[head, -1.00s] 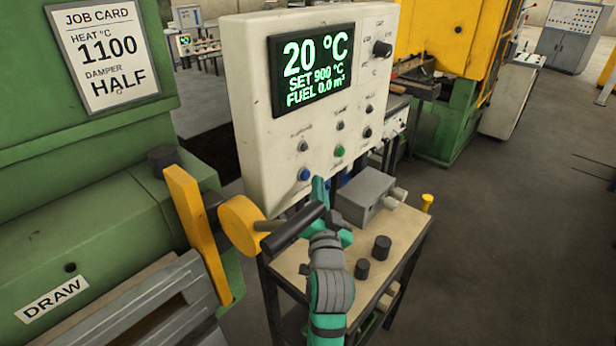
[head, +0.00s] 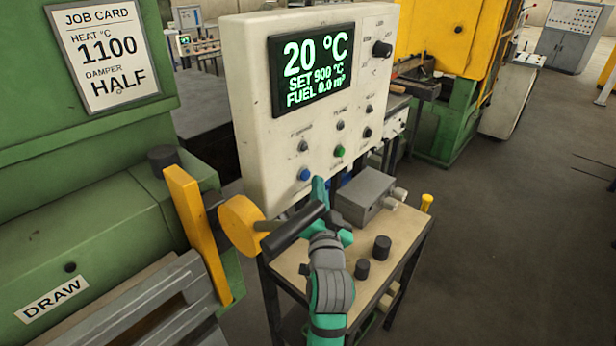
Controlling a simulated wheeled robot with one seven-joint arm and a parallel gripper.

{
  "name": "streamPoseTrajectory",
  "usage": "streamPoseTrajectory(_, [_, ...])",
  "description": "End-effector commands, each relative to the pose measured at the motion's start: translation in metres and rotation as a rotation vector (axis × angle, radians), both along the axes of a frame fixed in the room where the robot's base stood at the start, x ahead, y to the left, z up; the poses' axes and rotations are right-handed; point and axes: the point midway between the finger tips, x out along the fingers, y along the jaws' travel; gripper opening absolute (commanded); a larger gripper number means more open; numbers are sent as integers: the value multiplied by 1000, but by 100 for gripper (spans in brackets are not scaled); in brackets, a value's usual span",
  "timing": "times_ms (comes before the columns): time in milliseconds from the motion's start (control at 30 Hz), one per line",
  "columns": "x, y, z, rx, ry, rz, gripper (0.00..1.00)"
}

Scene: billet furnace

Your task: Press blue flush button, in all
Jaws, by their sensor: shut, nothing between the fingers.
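The blue flush button (head: 304,174) is on the lower left of the white control panel (head: 258,140). A green button (head: 339,151) is to its right. The panel display (head: 312,68) reads 20 °C, SET 900 °C and FUEL 0.0 m³. My gripper (head: 319,184) is shut and empty, with its teal tip just right of and slightly below the blue button in the picture. I cannot tell whether it touches the panel.
A yellow disc with a dark handle (head: 292,228) stands close to my arm on the left. A small table (head: 400,246) below the panel bears a grey box (head: 362,194) and dark cylinders (head: 381,248). A green furnace body (head: 90,225) fills the left. Open floor lies to the right.

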Motion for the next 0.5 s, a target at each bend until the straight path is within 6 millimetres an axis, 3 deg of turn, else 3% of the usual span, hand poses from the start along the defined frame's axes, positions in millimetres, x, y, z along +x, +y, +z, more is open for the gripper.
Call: streamPoseTrajectory(500, [6, 7, 0, 0, 1, -1, 0])
